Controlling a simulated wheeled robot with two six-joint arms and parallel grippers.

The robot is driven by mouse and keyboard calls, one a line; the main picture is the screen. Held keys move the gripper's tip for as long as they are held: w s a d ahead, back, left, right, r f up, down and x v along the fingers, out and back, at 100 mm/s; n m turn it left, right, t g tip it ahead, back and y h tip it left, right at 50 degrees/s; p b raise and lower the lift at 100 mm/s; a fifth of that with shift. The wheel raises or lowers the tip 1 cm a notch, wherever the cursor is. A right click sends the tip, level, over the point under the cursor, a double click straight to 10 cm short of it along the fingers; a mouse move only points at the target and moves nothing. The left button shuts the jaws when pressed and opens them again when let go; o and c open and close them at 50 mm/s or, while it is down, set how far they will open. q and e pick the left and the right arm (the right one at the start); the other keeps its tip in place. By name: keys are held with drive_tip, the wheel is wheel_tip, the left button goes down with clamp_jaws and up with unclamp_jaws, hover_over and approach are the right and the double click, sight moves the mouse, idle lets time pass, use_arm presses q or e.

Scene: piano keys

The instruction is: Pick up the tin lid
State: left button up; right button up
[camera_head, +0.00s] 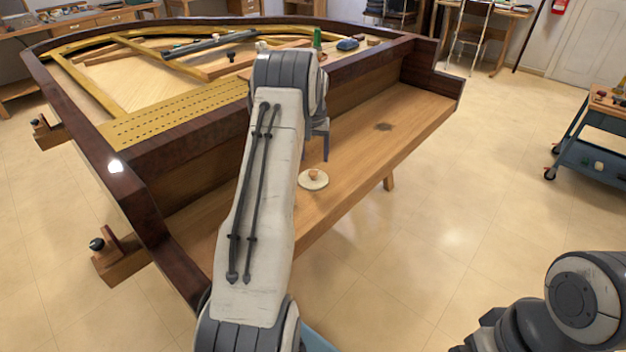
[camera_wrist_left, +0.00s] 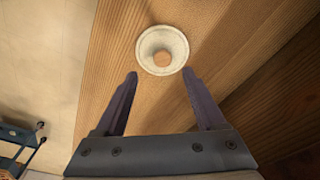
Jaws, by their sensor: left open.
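The tin lid (camera_head: 313,180) is a small, round, cream disc with a wooden knob on top. It lies flat on the wooden key bed of the piano frame, near its front edge. In the left wrist view the lid (camera_wrist_left: 162,50) is just beyond the fingertips, roughly centred between them. My left gripper (camera_wrist_left: 159,76) is open and empty, its two dark fingers apart. In the head view my left gripper (camera_head: 316,150) is partly hidden behind my arm, a little above and behind the lid. My right gripper does not show; only part of the right arm is at the lower right.
The piano's dark rim (camera_head: 150,215) rises around the wooden key bed (camera_head: 400,110). Loose tools, a green bottle (camera_head: 317,38) and a blue object (camera_head: 347,44) lie on the frame behind. A blue cart (camera_head: 598,140) stands at the right. The key bed right of the lid is mostly clear.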

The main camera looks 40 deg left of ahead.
sight(313, 172)
use_arm(q)
drive_tip(key=f, duration=0.4)
drive_tip(key=a+f, duration=0.1)
drive_tip(key=f, duration=0.1)
drive_tip(key=shift+w+f, duration=0.3)
drive_tip(key=shift+f, duration=0.1)
clamp_jaws()
